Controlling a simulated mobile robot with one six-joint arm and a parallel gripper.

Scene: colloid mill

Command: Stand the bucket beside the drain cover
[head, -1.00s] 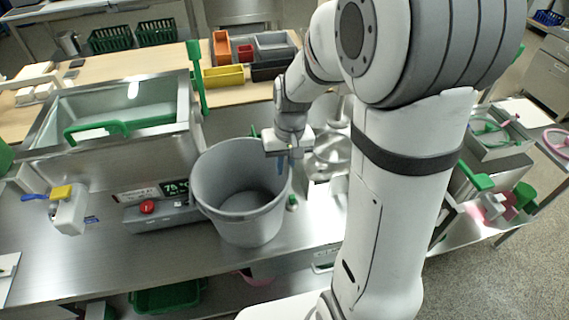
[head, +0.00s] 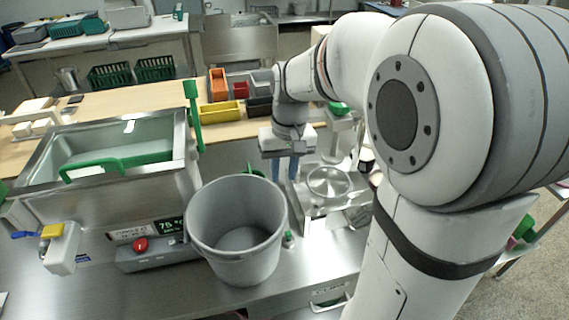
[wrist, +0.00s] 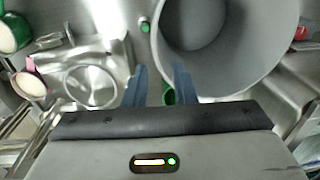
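The grey bucket (head: 238,232) stands upright and empty on the steel bench, right of the control box with the red button. It also fills the upper right of the wrist view (wrist: 225,45). My gripper (head: 285,172) is behind and to the right of the bucket's rim, fingers pointing down. In the wrist view my gripper (wrist: 160,88) has its two blue fingers apart with nothing between them. The right finger appears close to the bucket's wall; I cannot tell whether it touches. I cannot make out a drain cover.
A steel basin (head: 110,155) with a green handle is at left. The control box (head: 150,250) is left of the bucket. A steel machine with a round dish (head: 328,182) stands right of my gripper. A small green-capped item (head: 289,238) is beside the bucket.

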